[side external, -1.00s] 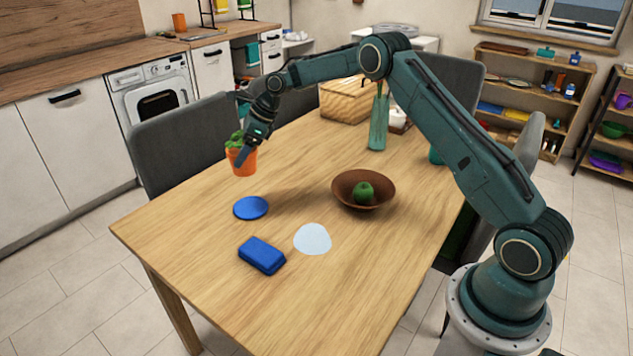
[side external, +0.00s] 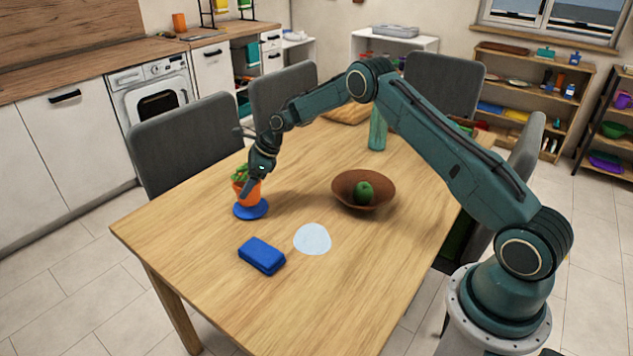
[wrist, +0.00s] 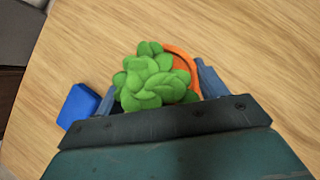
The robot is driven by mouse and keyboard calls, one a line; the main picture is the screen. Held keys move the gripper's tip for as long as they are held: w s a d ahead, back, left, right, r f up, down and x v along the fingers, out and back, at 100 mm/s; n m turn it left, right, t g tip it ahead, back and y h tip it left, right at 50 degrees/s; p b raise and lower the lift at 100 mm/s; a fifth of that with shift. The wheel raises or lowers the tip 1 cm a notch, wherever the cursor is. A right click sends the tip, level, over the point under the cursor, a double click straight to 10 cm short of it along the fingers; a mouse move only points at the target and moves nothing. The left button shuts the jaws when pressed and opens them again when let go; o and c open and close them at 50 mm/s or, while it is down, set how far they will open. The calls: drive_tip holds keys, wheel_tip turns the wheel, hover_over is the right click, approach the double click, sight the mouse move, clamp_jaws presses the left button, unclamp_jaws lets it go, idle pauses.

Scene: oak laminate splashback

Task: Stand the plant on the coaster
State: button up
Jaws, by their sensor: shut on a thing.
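The plant, green leaves in an orange pot (side external: 250,195), is in my gripper (side external: 248,188). It is roughly upright over the round blue coaster (side external: 251,212). The pot hides much of the coaster, and I cannot tell whether its base touches it or hangs just above. In the wrist view, the green leaves (wrist: 155,80) and orange rim (wrist: 184,55) sit between the two fingers of my gripper (wrist: 165,82). The coaster is hidden in that view.
A blue block (side external: 262,256) lies in front of the coaster, with a pale blue disc (side external: 312,239) beside it. A brown bowl (side external: 345,190) holding a green apple (side external: 364,191) is to the right. A teal vase (side external: 377,130) stands farther back.

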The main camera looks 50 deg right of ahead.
drive_tip(key=shift+f, duration=1.15)
drive_tip(key=shift+f, duration=0.15)
drive_tip(key=o, duration=1.2)
drive_tip(key=v, duration=1.2)
